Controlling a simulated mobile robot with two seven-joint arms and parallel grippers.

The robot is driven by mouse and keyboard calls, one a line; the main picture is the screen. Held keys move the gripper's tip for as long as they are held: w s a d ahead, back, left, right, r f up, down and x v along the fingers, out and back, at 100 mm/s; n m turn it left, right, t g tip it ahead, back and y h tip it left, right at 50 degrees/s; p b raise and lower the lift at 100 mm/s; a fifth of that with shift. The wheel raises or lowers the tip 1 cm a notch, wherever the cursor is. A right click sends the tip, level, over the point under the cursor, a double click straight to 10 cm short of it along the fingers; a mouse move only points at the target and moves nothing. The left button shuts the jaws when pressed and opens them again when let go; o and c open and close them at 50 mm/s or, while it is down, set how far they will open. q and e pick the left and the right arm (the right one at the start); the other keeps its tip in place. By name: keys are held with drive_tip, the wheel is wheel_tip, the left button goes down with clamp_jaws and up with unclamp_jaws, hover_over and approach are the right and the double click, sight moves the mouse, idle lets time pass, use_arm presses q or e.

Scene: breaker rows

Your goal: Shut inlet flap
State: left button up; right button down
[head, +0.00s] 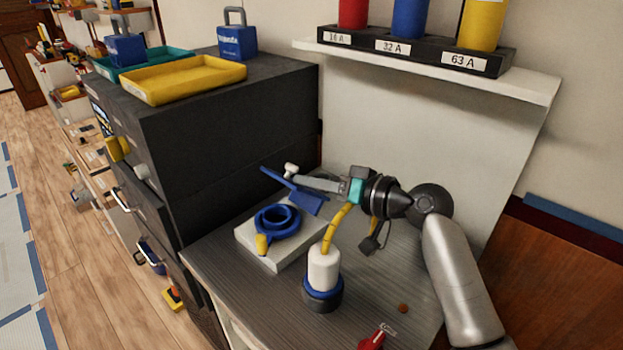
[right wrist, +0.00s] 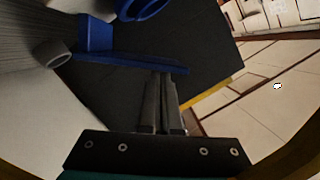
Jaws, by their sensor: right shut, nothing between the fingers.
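The inlet, a blue ring (head: 265,215) on a white block, stands on the grey worktop beside the dark cabinet. A blue flap (head: 308,203) stands tilted up at its back right, apart from a closed position over the ring. In the right wrist view the flap (right wrist: 130,64) is a blue strip in front of the fingertips. My right gripper (head: 302,180) is shut and empty, reaching in from the right at the flap. Its fingertips (right wrist: 161,76) are very near the flap; I cannot tell whether they touch. My left gripper is not in view.
A white bottle (head: 323,267) with a blue collar and yellow neck stands in front of my right arm. A red object (head: 374,338) lies at the front. The dark cabinet (head: 240,125) bounds the left; a shelf (head: 530,85) hangs above. The front worktop has some free room.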

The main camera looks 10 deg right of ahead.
drive_tip(key=shift+s+a+f, duration=0.1)
drive_tip(key=shift+a, duration=0.05)
drive_tip(key=shift+s+a+f+n+h+p, duration=0.2)
drive_tip(key=shift+s+a+f+n+h, duration=0.15)
drive_tip(key=shift+a+n, duration=0.2)
drive_tip(key=shift+s+a+f+n+h+p, duration=0.15)
drive_tip(key=shift+s+a+f+n, duration=0.1)
drive_tip(key=shift+s+a+n, duration=0.3)
drive_tip(key=shift+s+a+f+n, duration=0.35)
drive_tip(key=shift+f+n, duration=0.2)
drive_tip(key=shift+n, duration=0.25)
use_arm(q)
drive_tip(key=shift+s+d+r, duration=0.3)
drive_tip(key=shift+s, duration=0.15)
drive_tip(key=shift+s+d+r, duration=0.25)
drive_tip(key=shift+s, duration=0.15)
use_arm(e)
drive_tip(key=shift+a+t+h, duration=0.1)
drive_tip(key=shift+t+h, duration=0.2)
drive_tip(key=shift+f, duration=0.1)
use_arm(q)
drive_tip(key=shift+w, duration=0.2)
